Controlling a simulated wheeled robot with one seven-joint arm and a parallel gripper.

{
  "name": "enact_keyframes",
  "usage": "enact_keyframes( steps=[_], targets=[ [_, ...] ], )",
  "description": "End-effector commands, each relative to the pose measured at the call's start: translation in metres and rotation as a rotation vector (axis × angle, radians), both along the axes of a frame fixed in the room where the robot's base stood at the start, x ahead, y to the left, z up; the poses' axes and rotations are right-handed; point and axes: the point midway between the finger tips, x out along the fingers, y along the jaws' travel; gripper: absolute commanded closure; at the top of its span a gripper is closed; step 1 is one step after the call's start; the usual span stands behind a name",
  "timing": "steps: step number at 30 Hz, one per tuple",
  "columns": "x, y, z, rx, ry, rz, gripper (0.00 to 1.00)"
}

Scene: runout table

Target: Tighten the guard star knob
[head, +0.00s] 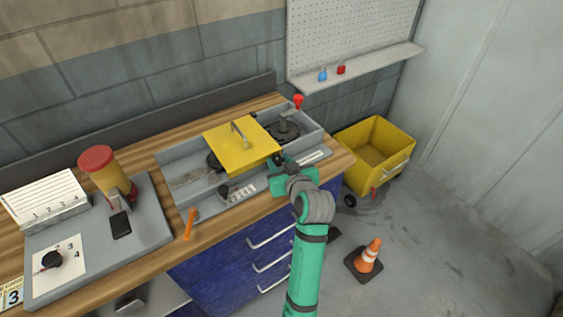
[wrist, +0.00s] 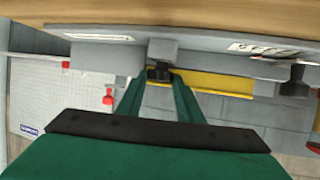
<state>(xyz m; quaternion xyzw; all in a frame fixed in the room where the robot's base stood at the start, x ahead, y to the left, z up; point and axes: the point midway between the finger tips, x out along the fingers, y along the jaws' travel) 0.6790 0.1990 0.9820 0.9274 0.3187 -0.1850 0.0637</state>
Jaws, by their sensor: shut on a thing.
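My gripper (head: 284,172) is at the front edge of the grey runout unit (head: 190,158), just below the right front corner of the yellow guard (head: 238,150). In the wrist view, my two green fingers (wrist: 160,80) are closed around a small dark knob (wrist: 158,72), which appears to be the guard star knob. It sits on a grey block, with the yellow guard (wrist: 215,82) beside it. The fingers hide most of the knob, so its turn and tightness cannot be told. The guard lies flat over the middle of the unit.
An orange-handled tool (head: 190,224) lies at the bench's front edge. A grey control panel (head: 140,230) with a red-capped yellow cylinder (head: 107,174) is at left. A yellow cart (head: 375,152) and a traffic cone (head: 369,256) stand on the floor at right.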

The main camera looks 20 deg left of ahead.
Motion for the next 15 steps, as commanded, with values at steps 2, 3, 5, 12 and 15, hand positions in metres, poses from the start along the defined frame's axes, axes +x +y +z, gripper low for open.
enact_keyframes(
  steps=[2, 3, 5, 12, 15],
  targets=[
    [-0.0014, 0.0006, -0.0025, -0.004, 0.004, -0.043, 0.89],
    [-0.0017, 0.0007, -0.0024, -0.004, 0.004, -0.061, 0.89],
    [-0.0020, 0.0014, -0.0020, -0.003, 0.003, -0.084, 0.89],
    [-0.0021, 0.0009, -0.0013, -0.001, 0.001, -0.116, 0.89],
    [-0.0019, -0.0002, -0.0014, -0.001, 0.001, -0.117, 0.89]
  ],
)
